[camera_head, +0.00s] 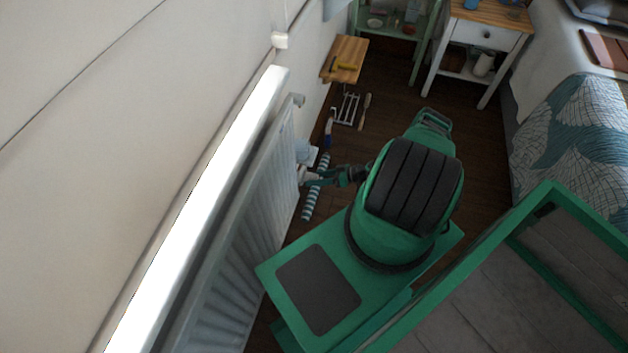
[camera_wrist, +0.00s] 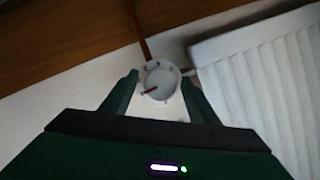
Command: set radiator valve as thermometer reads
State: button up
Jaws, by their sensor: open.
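The radiator (camera_head: 262,205) is a pale ribbed panel along the wall at the left in the head view; its ribs also show at the right in the wrist view (camera_wrist: 262,75). The valve (camera_wrist: 159,82) is a round white knob with a red pointer line and small dark marks, beside the radiator's edge. In the head view the white valve (camera_head: 306,174) is partly hidden by my gripper. My gripper (camera_head: 318,178) is open, and in the wrist view its two green fingers (camera_wrist: 161,86) stand on either side of the knob. Contact cannot be told. I make out no thermometer.
A striped roll (camera_head: 316,190) lies on the floor beside my gripper. A wire rack (camera_head: 347,108), a brush (camera_head: 365,110) and a small wooden shelf (camera_head: 345,60) are beyond. A white side table (camera_head: 480,48) and bed (camera_head: 570,125) stand right; dark floor lies between.

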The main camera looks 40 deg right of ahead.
jog(key=v, duration=1)
jog(key=shift+d, duration=0.15)
